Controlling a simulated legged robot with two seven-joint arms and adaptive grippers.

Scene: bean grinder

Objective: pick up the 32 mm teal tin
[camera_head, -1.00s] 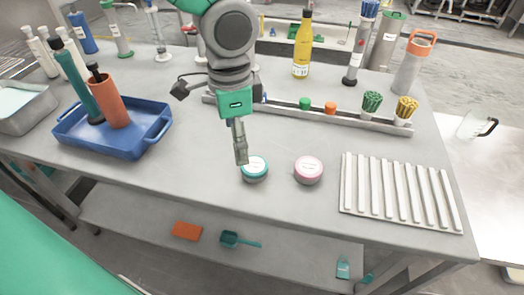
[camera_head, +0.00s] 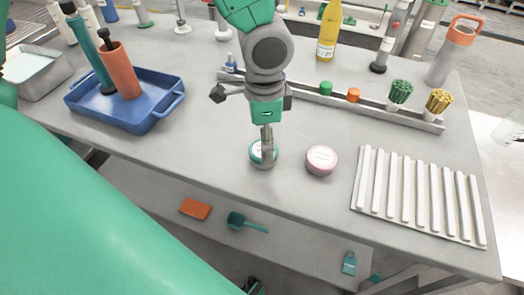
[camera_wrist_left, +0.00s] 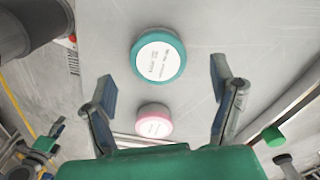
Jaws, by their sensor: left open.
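The teal tin (camera_head: 256,149), with a white label on its lid, stands on the grey table in the head view, partly hidden behind my gripper's fingers. In the left wrist view the teal tin (camera_wrist_left: 158,56) shows whole, ahead of the fingers. My left gripper (camera_head: 267,160) points down at the tin; in the wrist view (camera_wrist_left: 161,70) its two fingers are spread wide with nothing between them gripped. I cannot tell the height of the fingertips over the table. My right gripper is not in view.
A pink tin (camera_head: 321,159) stands just right of the teal one. A white ribbed rack (camera_head: 415,195) lies farther right. A long grey rail (camera_head: 312,98) with caps and stick bundles runs behind. A blue tray (camera_head: 130,118) is at left. Table in front is clear.

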